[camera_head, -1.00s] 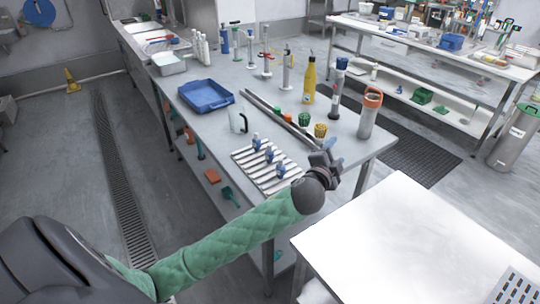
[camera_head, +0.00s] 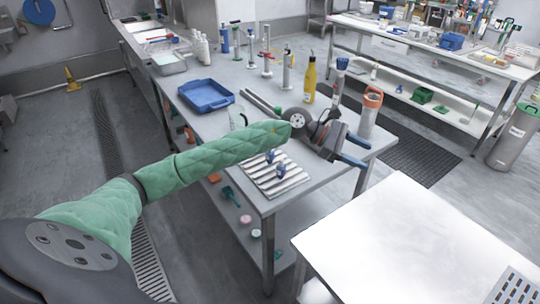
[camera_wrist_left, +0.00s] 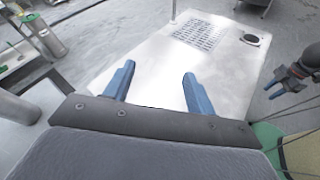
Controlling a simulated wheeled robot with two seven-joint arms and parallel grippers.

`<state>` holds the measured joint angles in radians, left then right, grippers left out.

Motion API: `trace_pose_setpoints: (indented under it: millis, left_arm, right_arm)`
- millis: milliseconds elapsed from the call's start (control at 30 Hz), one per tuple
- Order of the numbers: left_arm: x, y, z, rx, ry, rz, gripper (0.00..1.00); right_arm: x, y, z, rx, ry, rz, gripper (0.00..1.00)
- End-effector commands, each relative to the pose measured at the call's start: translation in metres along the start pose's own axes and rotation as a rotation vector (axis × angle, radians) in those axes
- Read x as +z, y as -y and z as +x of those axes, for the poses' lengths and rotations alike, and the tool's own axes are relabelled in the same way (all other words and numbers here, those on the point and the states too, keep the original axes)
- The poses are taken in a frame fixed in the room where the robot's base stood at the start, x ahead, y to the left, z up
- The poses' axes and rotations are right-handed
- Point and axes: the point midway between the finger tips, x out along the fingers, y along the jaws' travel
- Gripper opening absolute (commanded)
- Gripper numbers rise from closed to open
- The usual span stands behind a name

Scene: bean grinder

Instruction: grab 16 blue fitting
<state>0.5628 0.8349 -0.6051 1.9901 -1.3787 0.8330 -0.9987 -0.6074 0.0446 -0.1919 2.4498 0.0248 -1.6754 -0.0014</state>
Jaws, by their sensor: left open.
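Small blue fittings stand on a slatted metal rack (camera_head: 284,181) on the long steel table. One blue fitting (camera_head: 270,156) and another blue fitting (camera_head: 281,167) show in the head view, just left of my left gripper. My forearm and wrist hide the far part of the rack. My left gripper (camera_head: 361,151) is open and empty, above the table's right end, with its blue fingers pointing right.
A blue tray (camera_head: 206,95), a yellow bottle (camera_head: 310,82) and an orange-topped canister (camera_head: 369,112) stand on the long table. Metal bars lie behind my wrist. The white table (camera_head: 420,240) at the front right is mostly clear.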

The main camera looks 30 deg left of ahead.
Motion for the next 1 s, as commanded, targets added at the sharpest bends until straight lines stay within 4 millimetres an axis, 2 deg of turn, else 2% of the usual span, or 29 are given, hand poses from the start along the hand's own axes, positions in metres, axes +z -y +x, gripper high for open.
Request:
trace_pose_setpoints:
  millis: [167,300,400,500,600,767,867,1000]
  left_arm:
    - [-0.061,-0.013,-0.052,-0.167,-0.367,0.240,0.56]
    - [-0.104,-0.026,-0.116,-0.319,-0.654,0.364,0.56]
    - [-0.123,-0.034,-0.161,-0.418,-0.819,0.405,0.56]
    - [-0.134,-0.040,-0.199,-0.499,-0.942,0.421,0.56]
    - [-0.140,-0.044,-0.228,-0.558,-1.029,0.421,0.56]
    - [-0.143,-0.045,-0.250,-0.607,-1.094,0.416,0.56]
    - [-0.150,-0.043,-0.250,-0.614,-1.100,0.414,0.56]
    - [-0.162,-0.040,-0.245,-0.612,-1.099,0.414,0.56]
  right_arm:
    - [0.000,-0.001,-0.002,0.003,0.003,0.001,0.36]
    - [0.001,-0.003,-0.004,0.007,0.006,0.001,0.36]
    - [0.002,-0.004,-0.005,0.009,0.010,0.001,0.36]
    - [0.002,-0.004,-0.006,0.010,0.014,0.001,0.36]
    - [0.003,-0.004,-0.006,0.011,0.016,0.001,0.36]
    - [0.002,-0.005,-0.008,0.012,0.015,0.002,0.36]
    - [0.000,-0.005,-0.008,0.013,0.010,0.002,0.36]
    - [-0.001,-0.006,0.003,0.016,0.014,0.004,0.36]
